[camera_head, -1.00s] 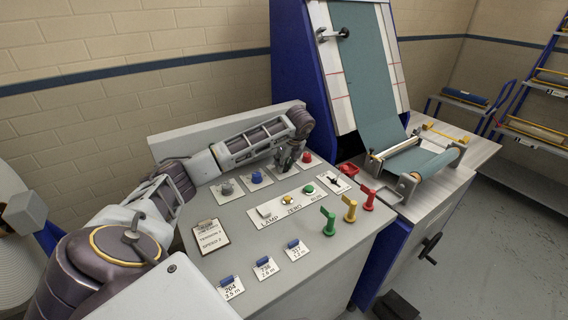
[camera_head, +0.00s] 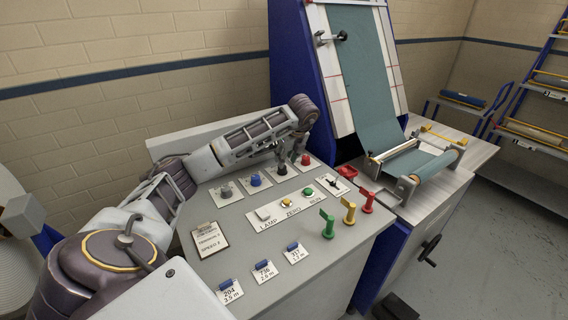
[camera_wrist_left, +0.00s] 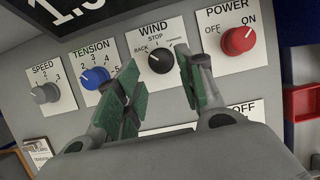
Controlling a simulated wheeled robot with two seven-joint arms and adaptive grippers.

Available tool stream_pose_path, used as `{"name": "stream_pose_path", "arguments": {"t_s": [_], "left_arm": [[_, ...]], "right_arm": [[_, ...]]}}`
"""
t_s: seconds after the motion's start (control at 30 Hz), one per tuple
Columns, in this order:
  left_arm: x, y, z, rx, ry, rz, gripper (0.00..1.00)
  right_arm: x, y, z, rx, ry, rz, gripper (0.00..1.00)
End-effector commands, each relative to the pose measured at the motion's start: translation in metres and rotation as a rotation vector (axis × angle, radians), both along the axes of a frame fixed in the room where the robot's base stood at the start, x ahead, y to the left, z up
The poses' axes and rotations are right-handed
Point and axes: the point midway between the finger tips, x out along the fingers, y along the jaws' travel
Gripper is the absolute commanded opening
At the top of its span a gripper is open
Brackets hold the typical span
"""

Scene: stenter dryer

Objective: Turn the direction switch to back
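The direction switch is a black WIND knob (camera_wrist_left: 160,61) on a white plate marked BACK, STOP and forward. It also shows as a black knob (camera_head: 281,170) in the head view. I cannot clearly read which mark it points to. My left gripper (camera_wrist_left: 157,72) is open, with its green-padded fingers apart on either side of the knob in the wrist view. They appear clear of it, with nothing held. In the head view the left gripper (camera_head: 284,151) hovers just above the knob row. My right gripper is not in view.
The blue TENSION knob (camera_wrist_left: 96,77) and grey SPEED knob (camera_wrist_left: 45,93) are left of the switch, the red POWER knob (camera_wrist_left: 238,40) right. Yellow (camera_head: 286,203) and green (camera_head: 308,191) buttons lie in front. Upright green (camera_head: 328,223), yellow (camera_head: 350,210) and red (camera_head: 367,200) handles stand at the right edge.

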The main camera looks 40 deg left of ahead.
Motion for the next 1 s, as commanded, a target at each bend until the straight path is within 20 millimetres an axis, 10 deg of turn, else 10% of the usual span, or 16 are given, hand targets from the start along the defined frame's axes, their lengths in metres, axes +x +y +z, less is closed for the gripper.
{"name": "stream_pose_path", "arguments": {"t_s": [0.4,1.0], "left_arm": [[-0.005,-0.020,0.049,0.000,-0.002,-0.001,0.38],[-0.007,-0.025,0.063,0.000,0.001,-0.001,0.38]], "right_arm": [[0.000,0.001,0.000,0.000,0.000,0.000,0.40],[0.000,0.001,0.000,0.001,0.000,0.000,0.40]]}}
